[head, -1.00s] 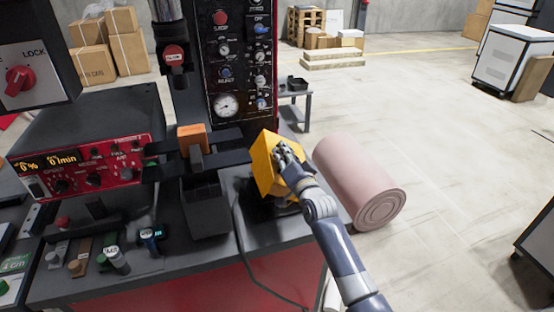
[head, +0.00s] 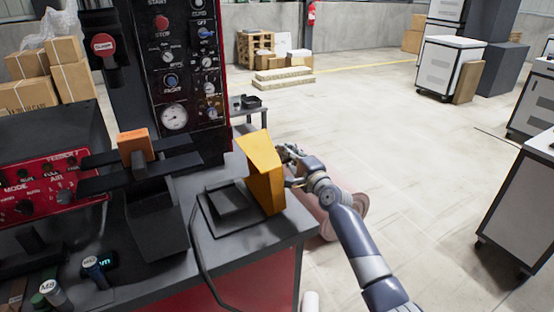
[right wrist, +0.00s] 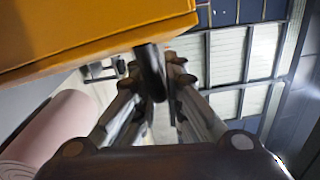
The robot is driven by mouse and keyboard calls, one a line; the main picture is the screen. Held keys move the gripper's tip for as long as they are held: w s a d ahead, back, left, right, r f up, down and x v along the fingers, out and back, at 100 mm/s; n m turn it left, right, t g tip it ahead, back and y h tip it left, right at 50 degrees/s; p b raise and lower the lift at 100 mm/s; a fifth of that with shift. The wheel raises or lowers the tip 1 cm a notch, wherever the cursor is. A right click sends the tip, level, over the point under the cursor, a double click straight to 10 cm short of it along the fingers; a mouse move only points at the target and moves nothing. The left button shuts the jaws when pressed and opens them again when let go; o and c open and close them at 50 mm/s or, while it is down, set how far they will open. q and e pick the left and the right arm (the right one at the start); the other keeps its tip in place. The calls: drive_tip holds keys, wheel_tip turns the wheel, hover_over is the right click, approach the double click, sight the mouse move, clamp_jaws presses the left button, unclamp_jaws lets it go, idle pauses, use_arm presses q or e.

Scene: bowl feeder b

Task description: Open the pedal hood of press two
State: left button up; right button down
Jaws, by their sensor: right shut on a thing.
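The yellow pedal hood (head: 264,178) stands swung up on its side at the right edge of the dark bench, leaving the black pedal (head: 232,198) uncovered beside it. My right gripper (head: 286,153) is at the hood's right side. In the right wrist view the hood (right wrist: 85,28) fills the top left, and my right gripper (right wrist: 155,78) is shut on a dark, rod-like handle (right wrist: 152,70) at the hood's edge. My left gripper is not in view.
The press's control panel (head: 178,75) rises behind the bench. An orange block (head: 136,144) sits by the black chute left of the pedal. A pink roll (head: 353,207) lies on the floor behind my right arm. A cable runs from the pedal over the bench front.

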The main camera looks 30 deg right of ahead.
drive_tip(key=shift+d+f+m+b, duration=0.7)
drive_tip(key=shift+d+f, duration=0.05)
drive_tip(key=shift+d, duration=0.15)
drive_tip(key=c, duration=1.7)
unclamp_jaws()
drive_tip(key=s, duration=1.2)
drive_tip(key=shift+d+f, duration=0.2)
drive_tip(key=shift+d, duration=0.05)
